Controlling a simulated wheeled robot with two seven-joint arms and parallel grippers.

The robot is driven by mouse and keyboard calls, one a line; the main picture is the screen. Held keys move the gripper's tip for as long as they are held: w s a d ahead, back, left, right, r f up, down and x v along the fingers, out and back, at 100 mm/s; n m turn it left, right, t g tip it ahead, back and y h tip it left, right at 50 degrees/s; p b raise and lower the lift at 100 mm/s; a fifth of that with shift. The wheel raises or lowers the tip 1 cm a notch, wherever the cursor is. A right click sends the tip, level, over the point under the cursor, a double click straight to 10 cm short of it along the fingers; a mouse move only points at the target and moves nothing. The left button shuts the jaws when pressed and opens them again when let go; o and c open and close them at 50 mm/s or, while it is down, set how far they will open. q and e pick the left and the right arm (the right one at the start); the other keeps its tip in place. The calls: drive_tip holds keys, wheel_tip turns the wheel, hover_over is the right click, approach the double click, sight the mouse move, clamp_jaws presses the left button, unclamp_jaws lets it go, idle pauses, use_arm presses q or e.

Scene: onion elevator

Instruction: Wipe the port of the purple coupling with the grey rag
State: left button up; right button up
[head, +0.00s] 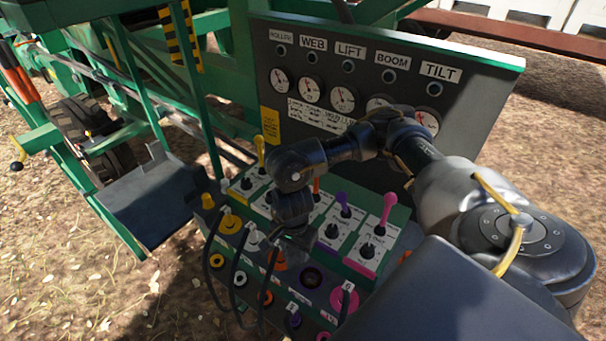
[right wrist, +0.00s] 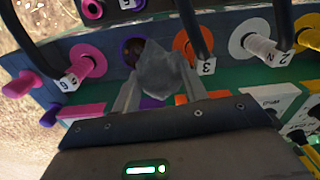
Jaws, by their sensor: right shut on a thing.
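The purple coupling (head: 311,277) is a purple ring with a dark port on the sloping front panel, between the orange and pink ones. In the right wrist view the purple coupling (right wrist: 125,46) shows a brownish-dark port, partly covered by the rag. My right gripper (head: 298,250) hangs over the panel just above it. In the right wrist view my right gripper (right wrist: 156,88) is shut on the grey rag (right wrist: 162,74), a crumpled grey piece between the fingers. The rag is at the port's edge; I cannot tell whether it touches. My left gripper is not in view.
Beside it are a pink coupling (right wrist: 87,66) and an orange coupling (right wrist: 190,44), with dark hoses (right wrist: 195,30) close by. Coloured levers (head: 341,199) stand behind. An upright gauge board (head: 460,85) rises at the back.

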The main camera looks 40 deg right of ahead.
drive_tip(key=shift+s+d+f+m, duration=0.5)
drive_tip(key=shift+s+d+f, duration=0.1)
drive_tip(key=shift+d+f, duration=0.15)
drive_tip(key=shift+f, duration=0.1)
